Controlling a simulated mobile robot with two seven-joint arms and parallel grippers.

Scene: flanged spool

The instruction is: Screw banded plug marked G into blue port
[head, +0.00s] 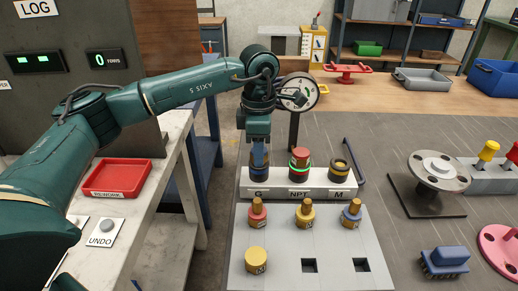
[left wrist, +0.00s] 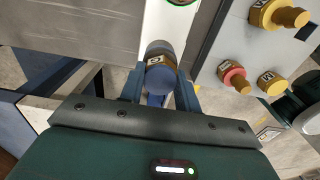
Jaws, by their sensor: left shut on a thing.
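My left gripper (head: 259,158) is over the left end of the white port block (head: 319,192), at the label G. It is shut on a blue plug (left wrist: 158,86) with a tan band marked G, which shows between the fingers in the left wrist view. The blue port (head: 259,174) is right below the fingers and partly covered by them. The plug is in line with this port; I cannot tell how deep it sits. My right gripper is not in view.
A red plug (head: 300,158) stands in the middle NPT port, with a green glowing ring. The M port (head: 340,170) is at the right. A grey tray (head: 283,240) in front holds several plugs and two empty square holes. A flanged spool (head: 439,170) stands right.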

